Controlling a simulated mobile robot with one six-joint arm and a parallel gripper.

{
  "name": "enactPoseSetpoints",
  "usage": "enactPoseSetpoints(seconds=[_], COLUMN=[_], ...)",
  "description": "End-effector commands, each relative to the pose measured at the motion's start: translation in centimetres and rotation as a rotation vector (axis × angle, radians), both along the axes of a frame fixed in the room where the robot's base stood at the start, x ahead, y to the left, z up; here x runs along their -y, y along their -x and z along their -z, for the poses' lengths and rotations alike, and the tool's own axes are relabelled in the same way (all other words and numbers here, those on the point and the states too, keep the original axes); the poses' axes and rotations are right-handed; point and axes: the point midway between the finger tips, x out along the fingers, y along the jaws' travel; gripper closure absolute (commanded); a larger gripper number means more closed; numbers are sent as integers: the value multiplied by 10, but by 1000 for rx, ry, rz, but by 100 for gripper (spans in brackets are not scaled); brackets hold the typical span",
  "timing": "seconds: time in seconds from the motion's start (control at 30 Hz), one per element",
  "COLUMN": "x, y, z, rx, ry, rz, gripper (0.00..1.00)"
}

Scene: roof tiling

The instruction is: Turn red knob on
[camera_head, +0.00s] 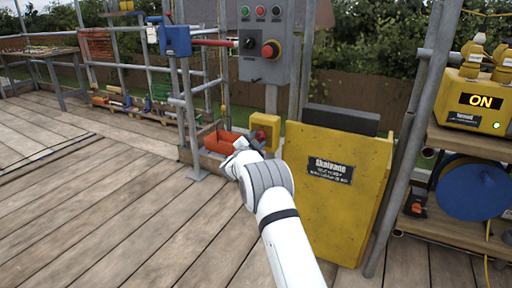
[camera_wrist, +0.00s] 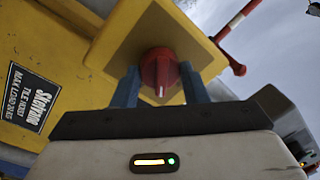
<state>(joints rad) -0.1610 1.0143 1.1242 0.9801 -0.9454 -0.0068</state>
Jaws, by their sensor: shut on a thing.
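The red knob (camera_wrist: 160,72) sits on a square yellow plate (camera_wrist: 118,52) in the wrist view, with a white mark on its face towards the bottom of the picture. The blue-grey fingers of my gripper (camera_wrist: 160,90) stand on both sides of the knob and are shut on it. In the head view my gripper (camera_head: 236,146) is at the small yellow box (camera_head: 266,128) beside the yellow tile hoist (camera_head: 335,190). The knob cannot be made out in that view.
A grey control panel (camera_head: 264,72) with a red button stands behind. An orange-red tray (camera_head: 215,138) lies near my gripper.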

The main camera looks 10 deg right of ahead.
Motion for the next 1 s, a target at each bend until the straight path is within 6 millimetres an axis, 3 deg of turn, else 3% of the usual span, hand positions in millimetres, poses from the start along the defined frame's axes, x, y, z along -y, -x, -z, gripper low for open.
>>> enactPoseSetpoints(seconds=[0.5, 1.0], x=[-4, -4], y=[-2, -2], z=[0, -2], rx=[269, 382], ry=[-365, -523], rz=[-7, -6], gripper=[83, 83])
